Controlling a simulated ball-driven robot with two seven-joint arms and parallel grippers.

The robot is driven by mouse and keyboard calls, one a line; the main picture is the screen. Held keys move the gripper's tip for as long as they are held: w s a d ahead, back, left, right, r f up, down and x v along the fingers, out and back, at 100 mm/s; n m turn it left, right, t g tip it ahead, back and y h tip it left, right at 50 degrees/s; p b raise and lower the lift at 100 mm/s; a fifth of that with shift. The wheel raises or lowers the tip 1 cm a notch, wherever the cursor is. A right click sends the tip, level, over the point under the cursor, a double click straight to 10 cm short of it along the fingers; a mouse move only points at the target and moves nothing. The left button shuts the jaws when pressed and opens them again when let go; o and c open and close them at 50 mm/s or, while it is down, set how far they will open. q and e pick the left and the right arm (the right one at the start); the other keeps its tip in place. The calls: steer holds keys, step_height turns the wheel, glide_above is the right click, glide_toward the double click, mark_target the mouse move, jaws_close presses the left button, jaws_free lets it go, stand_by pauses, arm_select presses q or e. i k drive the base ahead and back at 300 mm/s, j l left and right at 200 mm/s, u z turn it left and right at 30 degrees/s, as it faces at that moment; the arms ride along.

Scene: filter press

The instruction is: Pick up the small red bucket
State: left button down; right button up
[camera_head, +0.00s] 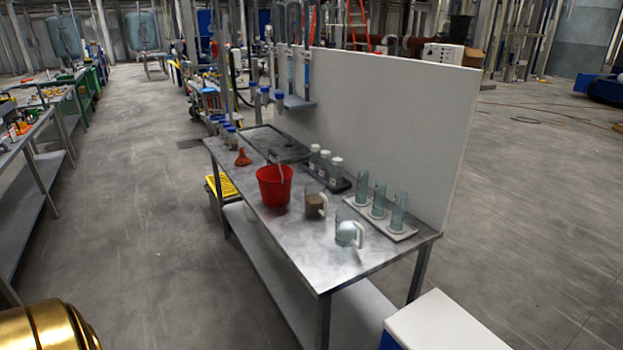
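A small red bucket (272,188) stands upright on a grey metal table (290,247), near the table's left edge. A thin handle or stick shows at its rim; I cannot tell which. A clear beaker with brown contents (316,203) stands just to the right of the bucket. Neither of my grippers is in view. A gold rounded part, apparently mine, shows at the bottom left corner, well away from the bucket.
A clear jug (349,233), a tray of glass cylinders (378,212) and several small bottles (325,166) stand right of the bucket. An orange-red flask (242,157) is behind it. A white panel (390,120) backs the table. A white-topped box (445,325) stands in front. The left aisle floor is clear.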

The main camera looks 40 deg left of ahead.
mark_target(275, 177)
steer(key=i+j+z, duration=0.2)
steer(key=j, duration=0.65)
steer(key=i+j+z, duration=0.1)
steer(key=j+z, duration=0.15)
steer(key=j, duration=0.6)
steer(key=j+z, duration=0.2)
steer(key=j, duration=0.7)
steer(key=i, duration=0.05)
